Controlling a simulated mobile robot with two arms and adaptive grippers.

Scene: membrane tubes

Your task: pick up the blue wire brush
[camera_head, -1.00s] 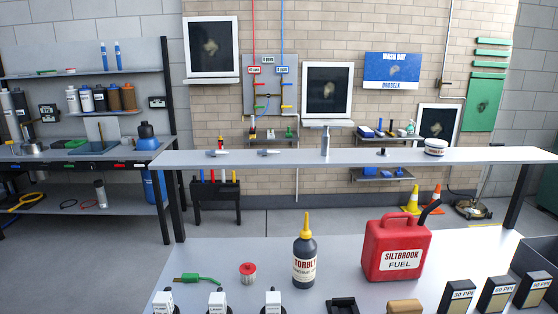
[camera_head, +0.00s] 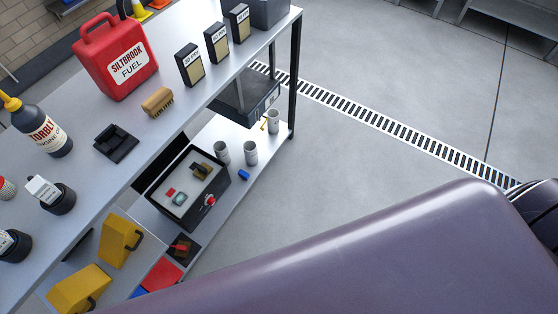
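I cannot make out a blue wire brush for certain. A small blue object (camera_head: 244,175) lies on the lower shelf beside grey cups, too small to identify. A tan block-shaped brush (camera_head: 157,101) lies on the table top near its front edge. Neither of my grippers is in view. A large purple-grey surface, which looks like part of my own body, fills the lower right and may hide things behind it.
A red fuel can (camera_head: 115,58), an oil bottle (camera_head: 38,128) and dark boxes (camera_head: 190,65) stand on the table. Below are an open black case (camera_head: 188,188), grey cups (camera_head: 251,152) and yellow blocks (camera_head: 120,240). A floor drain (camera_head: 400,122) crosses clear floor.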

